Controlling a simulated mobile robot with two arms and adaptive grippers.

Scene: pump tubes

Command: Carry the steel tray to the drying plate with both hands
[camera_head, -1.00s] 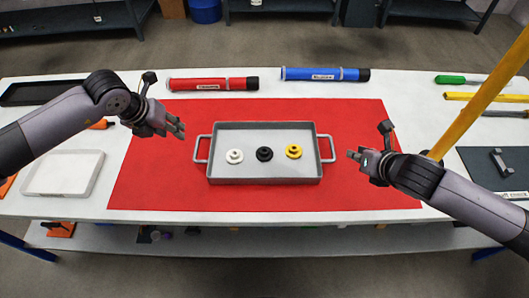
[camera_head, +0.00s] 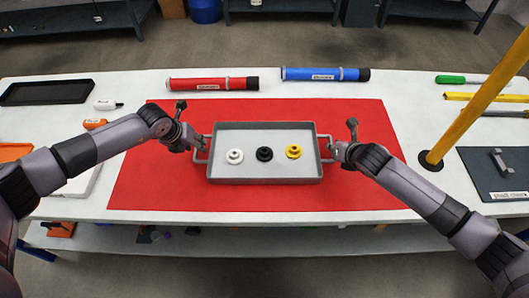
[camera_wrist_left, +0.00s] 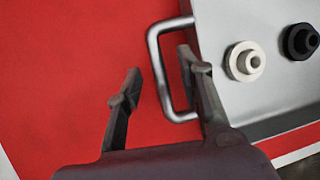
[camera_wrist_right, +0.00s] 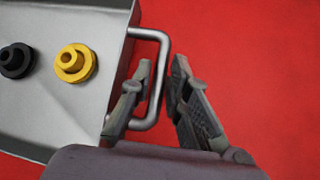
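The steel tray (camera_head: 265,179) is a shallow grey tray with a bar handle at each end, resting flat on the red mat. It holds a white part (camera_head: 234,156), a black part (camera_head: 264,154) and a yellow part (camera_head: 294,151) in a row. My left gripper (camera_head: 198,145) is at the left handle (camera_wrist_left: 157,66), with its open fingers on either side of the bar. My right gripper (camera_head: 333,147) is at the right handle (camera_wrist_right: 163,80). Its fingers stand closer together around the bar, with a small gap seeming to remain.
The red mat (camera_head: 150,185) covers the middle of the white table. A red tube (camera_head: 205,84) and a blue tube (camera_head: 322,74) lie behind it. A yellow post (camera_head: 477,95) and a dark plate with a handle (camera_head: 485,180) stand right. A black tray (camera_head: 47,92) lies far left.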

